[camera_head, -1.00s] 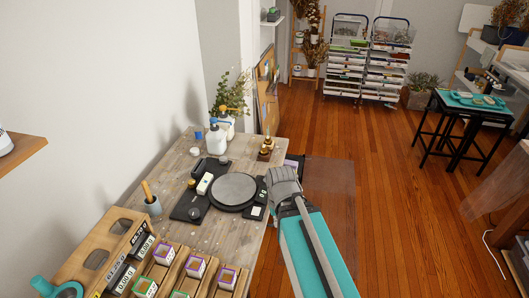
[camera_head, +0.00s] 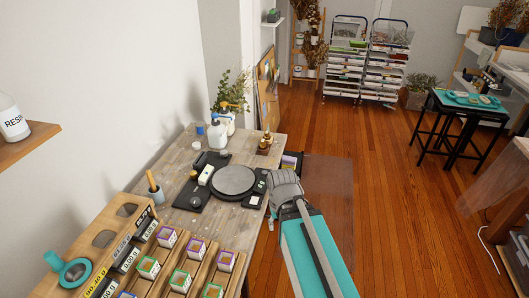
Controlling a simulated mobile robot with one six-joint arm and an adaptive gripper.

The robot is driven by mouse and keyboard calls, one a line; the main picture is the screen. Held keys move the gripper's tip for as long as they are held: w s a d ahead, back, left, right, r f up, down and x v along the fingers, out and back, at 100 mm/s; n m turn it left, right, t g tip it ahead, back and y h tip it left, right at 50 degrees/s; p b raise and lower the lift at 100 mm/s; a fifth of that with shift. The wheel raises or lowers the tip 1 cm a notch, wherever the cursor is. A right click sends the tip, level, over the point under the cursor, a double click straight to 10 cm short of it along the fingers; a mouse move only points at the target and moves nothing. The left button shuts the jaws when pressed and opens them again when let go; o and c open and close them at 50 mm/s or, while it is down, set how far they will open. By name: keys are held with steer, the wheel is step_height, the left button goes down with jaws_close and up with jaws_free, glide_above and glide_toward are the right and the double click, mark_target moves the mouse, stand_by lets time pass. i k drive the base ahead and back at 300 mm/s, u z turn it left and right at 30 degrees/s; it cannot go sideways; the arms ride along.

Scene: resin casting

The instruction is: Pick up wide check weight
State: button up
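Several small weight-like pieces are on the workbench. Brass-coloured pieces stand in a wooden holder (camera_head: 265,145) at the bench's far right corner. A small brass-topped piece (camera_head: 193,176) and a dark round piece (camera_head: 195,203) sit on the black mat left of the scale (camera_head: 234,181). I cannot tell which is the wide check weight. My gripper (camera_head: 272,212) is beside the bench's right edge, right of the scale, pointing down and apart from these pieces. My own wrist hides most of its fingers, and nothing is seen held in it.
White pump bottles (camera_head: 217,133) and a plant stand at the bench's back. A wooden rack of small boxes (camera_head: 168,238) and a grey cup (camera_head: 155,194) fill the front left. A resin bottle (camera_head: 12,118) stands on a wall shelf. Wooden floor (camera_head: 390,215) to the right is open.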

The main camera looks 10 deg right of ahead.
mark_target(263, 145)
steer(key=k, duration=1.1)
steer(key=z, duration=0.5)
steer(key=i, duration=1.1)
steer(key=z, duration=0.35)
steer(key=i, duration=1.2)
steer(key=u, duration=0.7)
